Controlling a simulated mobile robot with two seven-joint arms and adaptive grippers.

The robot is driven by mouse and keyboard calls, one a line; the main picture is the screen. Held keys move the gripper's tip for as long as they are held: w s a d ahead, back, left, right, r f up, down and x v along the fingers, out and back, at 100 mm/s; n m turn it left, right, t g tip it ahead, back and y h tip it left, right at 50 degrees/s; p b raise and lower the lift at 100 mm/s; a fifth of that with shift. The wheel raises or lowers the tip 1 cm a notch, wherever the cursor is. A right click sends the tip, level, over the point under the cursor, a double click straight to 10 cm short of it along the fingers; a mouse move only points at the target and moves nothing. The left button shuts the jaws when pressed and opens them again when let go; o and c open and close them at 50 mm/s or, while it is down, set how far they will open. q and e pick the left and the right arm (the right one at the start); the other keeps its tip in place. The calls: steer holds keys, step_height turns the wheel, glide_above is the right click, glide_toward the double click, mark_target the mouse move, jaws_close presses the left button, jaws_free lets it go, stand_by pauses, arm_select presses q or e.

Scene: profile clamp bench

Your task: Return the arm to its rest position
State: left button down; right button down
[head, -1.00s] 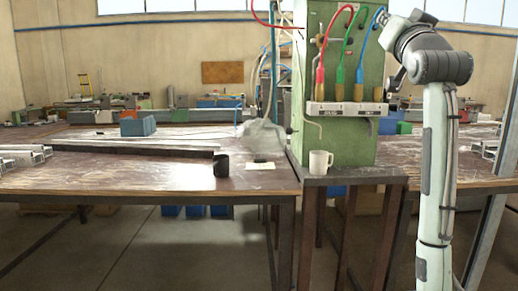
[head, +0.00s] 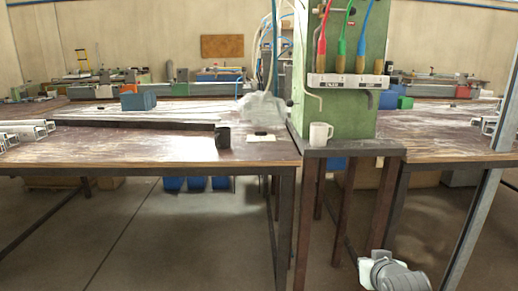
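Part of my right arm (head: 395,274) shows at the bottom right of the head view, low over the floor in front of the bench. Its gripper cannot be made out there. My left arm and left gripper are outside the view. A white mug (head: 320,134) stands upright on the small dark shelf (head: 350,148) below the green panel. A black cup (head: 223,138) stands on the left bench, apart from both arms.
The green panel (head: 340,115) carries red, green and blue hoses above a white rail (head: 347,81). The wooden bench (head: 130,154) spans the left, with long profiles on it. A slanted metal post (head: 483,195) stands at the right. Floor in front is clear.

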steer(key=s+f+n+g, duration=0.1)
steer(key=s+f+g, duration=0.2)
steer(key=s+f, duration=0.9)
steer(key=s+f+n+g, duration=0.1)
steer(key=s+f+g, duration=0.3)
steer(key=s+f, duration=0.8)
steer(key=s, duration=0.6)
steer(key=shift+s+g, duration=0.3)
steer(key=shift+s, duration=0.05)
steer(key=shift+d, duration=0.1)
